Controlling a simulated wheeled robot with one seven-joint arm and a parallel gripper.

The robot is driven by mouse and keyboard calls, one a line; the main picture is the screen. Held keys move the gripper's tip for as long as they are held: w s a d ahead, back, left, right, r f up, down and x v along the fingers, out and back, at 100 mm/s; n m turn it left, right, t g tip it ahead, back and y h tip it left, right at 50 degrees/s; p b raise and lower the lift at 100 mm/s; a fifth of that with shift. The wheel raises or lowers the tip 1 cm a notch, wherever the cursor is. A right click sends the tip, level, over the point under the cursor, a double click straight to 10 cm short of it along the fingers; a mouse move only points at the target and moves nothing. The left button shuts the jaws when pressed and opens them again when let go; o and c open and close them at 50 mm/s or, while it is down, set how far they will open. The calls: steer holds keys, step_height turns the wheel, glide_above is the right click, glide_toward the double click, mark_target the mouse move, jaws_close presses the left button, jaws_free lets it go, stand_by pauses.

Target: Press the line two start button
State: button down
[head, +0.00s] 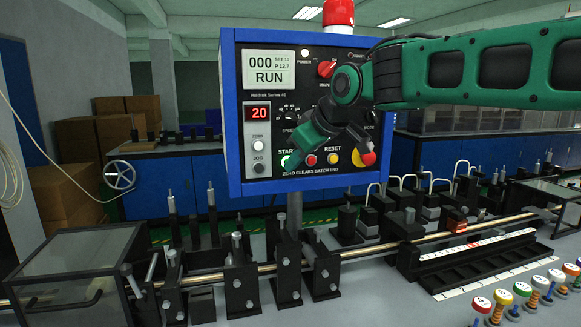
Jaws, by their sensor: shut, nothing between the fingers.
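A blue-framed control panel (232,110) stands upright on a post in the middle of the view. Low on its black face is a green start button (286,161) under a label reading "STAR", the rest of which is covered. No line number can be read beside it. My gripper (294,164) reaches down and left across the panel face, its tip right beside the button and partly covering it. The gripper is shut and empty. I cannot tell whether its tip touches the button.
Near the start button are a red button (311,160), a yellow reset button (333,159), a red-and-yellow knob (369,158), and zero (258,144) and jog (258,168) buttons. The screen (268,70) reads "RUN". Metal fixtures and a long rod (365,241) lie below.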

steer(key=shift+s, duration=0.15)
steer(key=shift+s+d, duration=0.3)
steer(key=shift+s, duration=0.65)
steer(key=shift+s+d, duration=0.25)
steer(key=shift+s, duration=0.65)
steer(key=shift+s+d, duration=0.3)
steer(key=shift+s, duration=0.65)
steer(key=s+d+f+m+g+h, duration=0.1)
steer(key=s+d+f+m+h, duration=0.15)
steer(key=d+f, duration=0.45)
steer(key=s+d+f+m+g+h, duration=0.1)
steer(key=s+d+f+m, duration=0.2)
steer(key=d, duration=0.8)
steer(key=s+d+f+m+g+h, duration=0.1)
steer(key=s+d+f+m+h, duration=0.2)
steer(key=d, duration=0.6)
steer(key=s+d+f+m+g, duration=0.2)
steer(key=s+d+f+m, duration=0.2)
steer(key=s, duration=0.8)
steer(key=s+d+f+m+g+y, duration=0.1)
steer(key=s+d+f+m+g, duration=0.1)
steer(key=s+d+f+m, duration=0.2)
steer(key=s+d+f, duration=0.3)
steer(key=s+f, duration=0.2)
steer(key=s, duration=0.3)
steer(key=shift+s+d+m+g, duration=0.35)
steer(key=shift+g, duration=0.05)
steer(key=shift+y, duration=0.25)
